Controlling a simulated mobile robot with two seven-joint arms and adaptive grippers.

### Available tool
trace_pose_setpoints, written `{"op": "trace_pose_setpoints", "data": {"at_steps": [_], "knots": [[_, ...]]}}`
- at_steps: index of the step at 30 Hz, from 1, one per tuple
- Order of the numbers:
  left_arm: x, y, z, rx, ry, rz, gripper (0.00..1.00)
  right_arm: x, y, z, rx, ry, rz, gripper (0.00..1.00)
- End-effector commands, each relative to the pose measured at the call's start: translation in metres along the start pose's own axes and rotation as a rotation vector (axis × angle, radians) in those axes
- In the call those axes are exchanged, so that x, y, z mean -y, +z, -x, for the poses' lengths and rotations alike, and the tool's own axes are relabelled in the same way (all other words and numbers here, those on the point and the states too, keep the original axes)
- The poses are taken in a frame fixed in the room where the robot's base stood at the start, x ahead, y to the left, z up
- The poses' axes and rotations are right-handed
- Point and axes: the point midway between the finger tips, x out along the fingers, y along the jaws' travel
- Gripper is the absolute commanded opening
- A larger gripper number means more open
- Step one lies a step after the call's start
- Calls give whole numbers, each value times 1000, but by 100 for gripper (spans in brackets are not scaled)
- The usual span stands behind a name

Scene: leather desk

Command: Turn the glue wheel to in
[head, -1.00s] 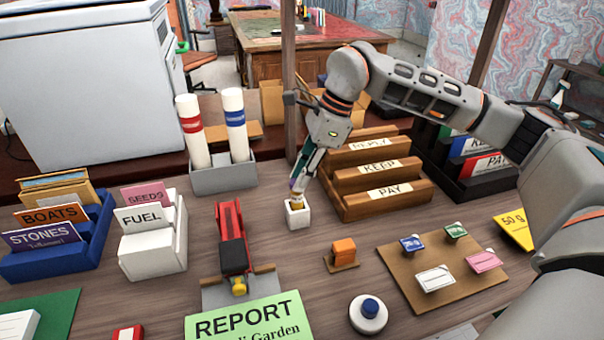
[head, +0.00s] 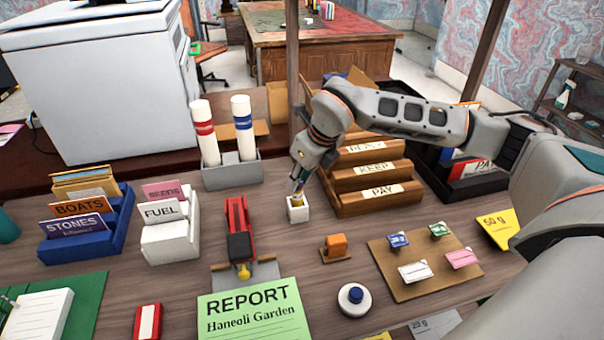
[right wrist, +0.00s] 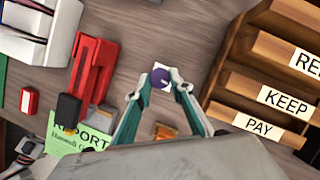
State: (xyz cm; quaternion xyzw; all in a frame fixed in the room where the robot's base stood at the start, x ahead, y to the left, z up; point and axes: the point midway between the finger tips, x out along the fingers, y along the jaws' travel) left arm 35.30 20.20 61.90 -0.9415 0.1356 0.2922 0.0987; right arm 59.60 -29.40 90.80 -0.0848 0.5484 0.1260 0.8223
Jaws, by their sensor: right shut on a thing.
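A short glue stick (head: 297,200) with a yellowish body stands upright in a small white square holder (head: 298,213), left of the wooden letter rack. Its round purple wheel (right wrist: 161,77), with a pale mark on it, is on top. My right gripper (head: 300,182) points down over the holder. In the right wrist view its two green-and-grey fingers (right wrist: 155,90) are on either side of the wheel, shut on it. The fingers partly hide the wheel in the head view. A grey and dark piece, apparently my left gripper (right wrist: 24,150), shows at the lower left of the wrist view; its jaws are unclear.
The wooden rack (head: 375,195) stands close right of the holder. A red stapler (head: 238,228) is to the left, an orange block (head: 336,246) in front. A grey stand (head: 232,176) with two white tubes is behind left.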

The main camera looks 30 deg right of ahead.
Motion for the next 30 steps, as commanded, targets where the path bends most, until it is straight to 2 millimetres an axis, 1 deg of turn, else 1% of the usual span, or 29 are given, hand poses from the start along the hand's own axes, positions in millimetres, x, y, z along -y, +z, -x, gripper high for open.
{"op": "trace_pose_setpoints", "data": {"at_steps": [1,6,13,17,30], "knots": [[1,-4,2,-4,0,2,36,-2,0,2,-1,-16,-39,0],[1,-5,4,1,1,3,36,-3,0,1,-1,-72,-175,0],[2,-11,6,-2,0,-1,36,-4,0,0,-2,-122,-298,0],[2,-13,6,-5,-1,-2,36,-3,0,-1,-3,-135,-327,0],[3,-15,7,-8,-2,-3,36,-3,-1,-1,-4,-134,-324,0]]}}
